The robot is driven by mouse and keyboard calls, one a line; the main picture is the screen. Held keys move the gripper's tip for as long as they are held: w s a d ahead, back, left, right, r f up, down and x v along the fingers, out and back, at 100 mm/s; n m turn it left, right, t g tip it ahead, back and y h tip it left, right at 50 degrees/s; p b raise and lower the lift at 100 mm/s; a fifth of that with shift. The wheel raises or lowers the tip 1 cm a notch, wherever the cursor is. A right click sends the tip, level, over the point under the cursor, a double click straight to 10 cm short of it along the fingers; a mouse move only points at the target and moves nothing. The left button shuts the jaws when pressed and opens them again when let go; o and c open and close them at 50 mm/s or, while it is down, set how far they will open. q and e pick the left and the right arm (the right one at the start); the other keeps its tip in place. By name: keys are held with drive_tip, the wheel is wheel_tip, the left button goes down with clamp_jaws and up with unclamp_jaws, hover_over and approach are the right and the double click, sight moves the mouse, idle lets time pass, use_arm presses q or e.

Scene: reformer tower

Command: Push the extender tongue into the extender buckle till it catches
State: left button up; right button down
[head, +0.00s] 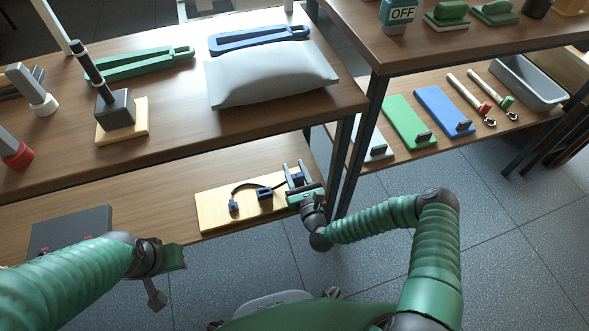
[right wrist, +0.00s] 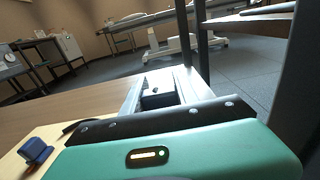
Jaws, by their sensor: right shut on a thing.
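A pale wooden board (head: 215,212) lies on the lower shelf. On it are a small dark blue piece (head: 234,205), a dark blue block (head: 264,195) and a thin black strap (head: 245,184) curving between parts. I cannot tell for sure which part is the tongue and which the buckle. My right gripper (head: 296,178) is at the board's right end, shut on a dark piece. In the right wrist view, this dark piece (right wrist: 160,98) sits between the pale fingers, and a blue piece (right wrist: 36,150) stands apart at lower left. My left gripper (head: 172,257) is off the shelf's front edge; its fingers are unclear.
A dark grey case (head: 70,232) lies at the left of the lower shelf (head: 160,205). The upper tabletop (head: 180,130) overhangs behind the board and holds a grey cushion (head: 270,78). A table leg (head: 345,165) stands close right of my right gripper.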

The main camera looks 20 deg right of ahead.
drive_tip(key=shift+f, duration=0.25)
drive_tip(key=c, duration=0.9)
unclamp_jaws()
drive_tip(key=shift+r, duration=0.1)
drive_tip(key=shift+o, duration=0.2)
